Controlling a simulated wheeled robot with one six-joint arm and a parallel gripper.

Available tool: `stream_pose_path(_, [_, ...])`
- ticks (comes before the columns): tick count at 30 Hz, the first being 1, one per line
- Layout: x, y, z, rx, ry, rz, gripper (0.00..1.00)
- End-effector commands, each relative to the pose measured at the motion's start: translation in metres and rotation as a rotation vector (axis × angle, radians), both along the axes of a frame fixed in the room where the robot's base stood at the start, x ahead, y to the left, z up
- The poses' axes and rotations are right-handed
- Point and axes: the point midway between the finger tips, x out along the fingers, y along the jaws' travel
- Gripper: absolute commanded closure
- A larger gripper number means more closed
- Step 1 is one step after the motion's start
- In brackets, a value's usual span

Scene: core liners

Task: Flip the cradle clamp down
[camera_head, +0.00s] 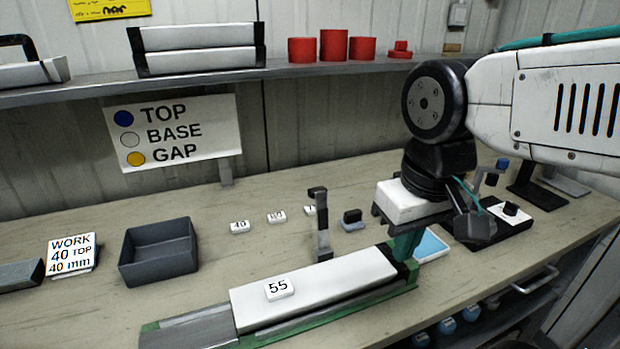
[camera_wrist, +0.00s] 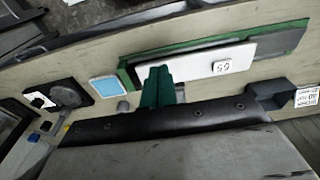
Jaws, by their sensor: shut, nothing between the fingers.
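The green cradle (camera_head: 385,300) lies along the bench front and holds a long white liner (camera_head: 330,285) with a black right end. A tag reading 55 (camera_head: 279,289) lies on the liner. A dark grey upright post with a black top (camera_head: 321,225), which looks like the clamp, stands raised at the cradle's back edge; whether it joins the cradle is unclear. My gripper (camera_head: 405,245) has green fingers, shut and empty, right of the post and over the liner's right end. The wrist view shows the fingers (camera_wrist: 156,88) beside the cradle (camera_wrist: 128,78); the post is not clear there.
A grey bin (camera_head: 160,268) and a WORK card (camera_head: 72,253) stand at left. Small numbered tags (camera_head: 277,217) and a small dark block (camera_head: 352,217) lie behind the cradle. A blue pad (camera_head: 430,246) and a black panel (camera_head: 510,220) are at right. A shelf (camera_head: 210,86) runs above.

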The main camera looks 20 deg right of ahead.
Motion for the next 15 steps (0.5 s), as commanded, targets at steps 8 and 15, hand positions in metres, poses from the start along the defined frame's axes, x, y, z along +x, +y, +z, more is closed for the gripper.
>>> stream_pose_path(8, [0.123, 0.007, 0.049, 0.001, -0.011, 0.003, 1.0])
stream_pose_path(15, [0.242, 0.018, 0.06, 0.002, -0.03, 0.003, 1.0])
